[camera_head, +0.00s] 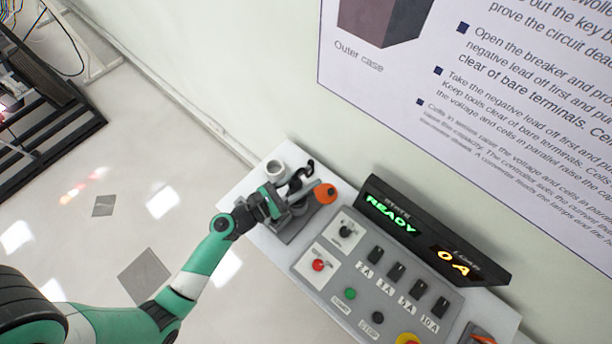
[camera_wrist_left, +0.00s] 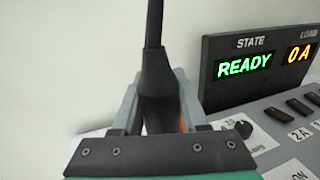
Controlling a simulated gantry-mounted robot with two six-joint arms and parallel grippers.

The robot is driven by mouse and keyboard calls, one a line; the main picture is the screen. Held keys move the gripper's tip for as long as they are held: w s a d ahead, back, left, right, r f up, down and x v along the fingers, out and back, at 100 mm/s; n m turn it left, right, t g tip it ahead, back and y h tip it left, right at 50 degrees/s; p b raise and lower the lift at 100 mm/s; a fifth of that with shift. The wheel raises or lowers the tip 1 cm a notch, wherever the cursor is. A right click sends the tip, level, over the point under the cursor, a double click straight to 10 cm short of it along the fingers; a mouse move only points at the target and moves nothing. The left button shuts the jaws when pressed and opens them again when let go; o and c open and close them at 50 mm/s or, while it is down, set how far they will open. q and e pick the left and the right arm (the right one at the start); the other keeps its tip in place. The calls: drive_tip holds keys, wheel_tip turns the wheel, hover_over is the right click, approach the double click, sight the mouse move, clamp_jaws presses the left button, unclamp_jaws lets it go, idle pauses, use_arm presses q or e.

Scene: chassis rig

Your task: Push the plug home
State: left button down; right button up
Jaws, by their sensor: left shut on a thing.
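My left gripper (camera_head: 292,196) is at the left end of the white bench, over a grey block. In the left wrist view its two grey fingers (camera_wrist_left: 160,105) are shut on a black plug (camera_wrist_left: 155,82), whose thin black stem or cable runs up out of the frame. Part of this black piece shows beside the fingers in the head view (camera_head: 302,172). A round orange part (camera_head: 325,193) sits just right of the gripper, and a sliver of orange shows behind the plug in the wrist view. The plug's front end and any socket are hidden. My right gripper is not in view.
A grey control panel (camera_head: 340,270) with knobs, switches and buttons lies right of the gripper. The display behind it (camera_head: 435,232) reads READY and 0 A. The wall is close behind.

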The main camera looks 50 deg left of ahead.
use_arm(q)
drive_tip(key=shift+f+b, duration=1.5)
drive_tip(key=shift+f, duration=0.05)
drive_tip(key=shift+c, duration=1.8)
unclamp_jaws()
drive_tip(key=s+a+b, duration=0.1)
drive_tip(key=s+b, duration=0.1)
drive_tip(key=s, duration=0.9)
drive_tip(key=shift+s+a+b, duration=0.2)
drive_tip(key=shift+a+b, duration=0.15)
drive_tip(key=shift+b, duration=0.05)
